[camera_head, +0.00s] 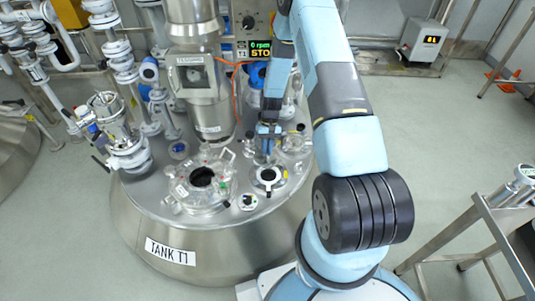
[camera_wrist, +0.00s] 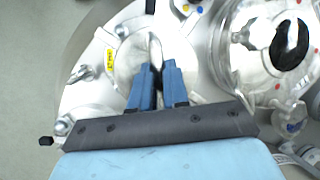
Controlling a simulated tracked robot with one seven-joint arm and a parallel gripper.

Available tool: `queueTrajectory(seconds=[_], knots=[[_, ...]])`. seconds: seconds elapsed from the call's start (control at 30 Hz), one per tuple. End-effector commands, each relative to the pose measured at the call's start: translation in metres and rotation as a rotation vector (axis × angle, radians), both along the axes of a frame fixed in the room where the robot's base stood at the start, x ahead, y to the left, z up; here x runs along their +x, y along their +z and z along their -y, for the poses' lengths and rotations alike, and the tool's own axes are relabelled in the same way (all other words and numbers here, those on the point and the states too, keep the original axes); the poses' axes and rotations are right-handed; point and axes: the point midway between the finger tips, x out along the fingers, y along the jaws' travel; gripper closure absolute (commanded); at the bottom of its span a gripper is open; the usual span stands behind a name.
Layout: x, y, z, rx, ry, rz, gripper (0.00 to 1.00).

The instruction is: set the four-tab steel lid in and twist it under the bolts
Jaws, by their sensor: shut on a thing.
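My gripper (camera_wrist: 157,68) is shut on the thin upright handle of a round steel lid (camera_wrist: 128,62) in the wrist view. The lid lies within a pale steel flange with a yellow label (camera_wrist: 108,62). Bolts (camera_wrist: 85,73) stand around its left edge, and another bolt (camera_wrist: 64,125) is at the lower left. The fingers hide part of the lid, so I cannot tell how its tabs sit against the bolts. In the head view my gripper (camera_head: 266,148) reaches down over the tank top, and the lid is too small to make out there.
A clear round cover (camera_wrist: 247,52) with a black notched part (camera_wrist: 290,45) is close on the right in the wrist view. A steel column (camera_head: 205,90) stands behind.

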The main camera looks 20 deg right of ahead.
Motion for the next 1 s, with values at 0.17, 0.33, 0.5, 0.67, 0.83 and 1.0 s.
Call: queueTrajectory(seconds=[0.17,0.33,0.5,0.67,0.83,1.0], knots=[[-0.003,-0.005,0.004,0.01,-0.121,0.006,1.0],[-0.006,-0.015,0.004,0.022,-0.436,0.015,1.0],[-0.007,-0.023,0.009,0.011,-0.711,0.007,1.0],[-0.008,-0.027,0.011,0.003,-0.823,0.001,1.0],[-0.008,-0.035,0.011,0.001,-0.832,0.0,1.0],[-0.008,-0.049,0.011,0.001,-0.83,-0.001,1.0]])
